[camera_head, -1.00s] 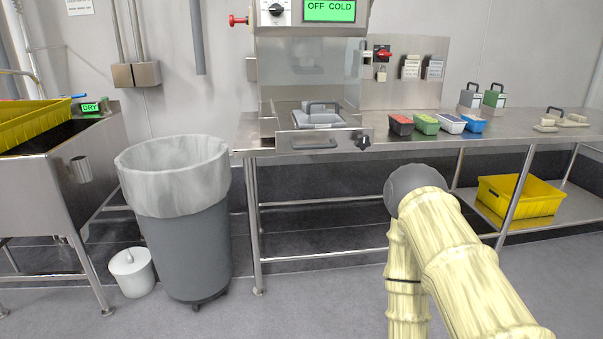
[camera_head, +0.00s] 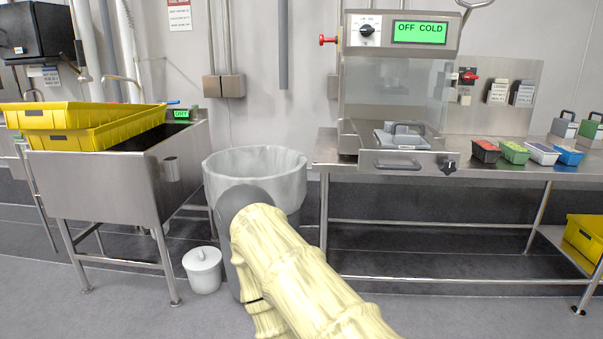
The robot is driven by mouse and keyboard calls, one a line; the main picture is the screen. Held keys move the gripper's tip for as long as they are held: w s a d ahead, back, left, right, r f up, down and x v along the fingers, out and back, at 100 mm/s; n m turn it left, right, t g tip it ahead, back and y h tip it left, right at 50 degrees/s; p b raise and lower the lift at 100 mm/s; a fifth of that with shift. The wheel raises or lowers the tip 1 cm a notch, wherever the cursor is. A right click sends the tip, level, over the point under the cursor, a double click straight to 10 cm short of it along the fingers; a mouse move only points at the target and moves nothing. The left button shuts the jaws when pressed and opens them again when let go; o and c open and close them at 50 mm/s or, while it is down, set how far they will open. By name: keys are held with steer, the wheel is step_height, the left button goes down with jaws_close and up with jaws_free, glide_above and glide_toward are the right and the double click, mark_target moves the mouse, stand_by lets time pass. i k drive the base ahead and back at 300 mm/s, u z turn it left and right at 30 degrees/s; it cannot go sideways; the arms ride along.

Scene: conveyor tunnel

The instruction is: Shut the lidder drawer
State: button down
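The lidder (camera_head: 401,30) is a steel machine on the bench right of centre. It has a green display reading OFF COLD, a dial and a clear guard. Its drawer (camera_head: 428,161) is pulled out at the front below the guard. The drawer front has a handle (camera_head: 397,165) and a black knob (camera_head: 450,167). A grey metal plate (camera_head: 400,139) with a black handle rests in the drawer. My arm, in a pale yellow sleeve, rises from the bottom to a grey rounded joint, left of and below the drawer. My gripper is not in view.
A lined bin (camera_head: 256,172) stands left of the bench (camera_head: 470,174), partly behind my arm. A sink with yellow crates (camera_head: 70,127) is at left, with a small white pail (camera_head: 203,270) on the floor. Several filled trays (camera_head: 515,152) sit right of the drawer.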

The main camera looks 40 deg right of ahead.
mark_target(372, 157)
steer(key=u, duration=0.75)
steer(key=k, duration=0.5)
steer(key=z, duration=1.05)
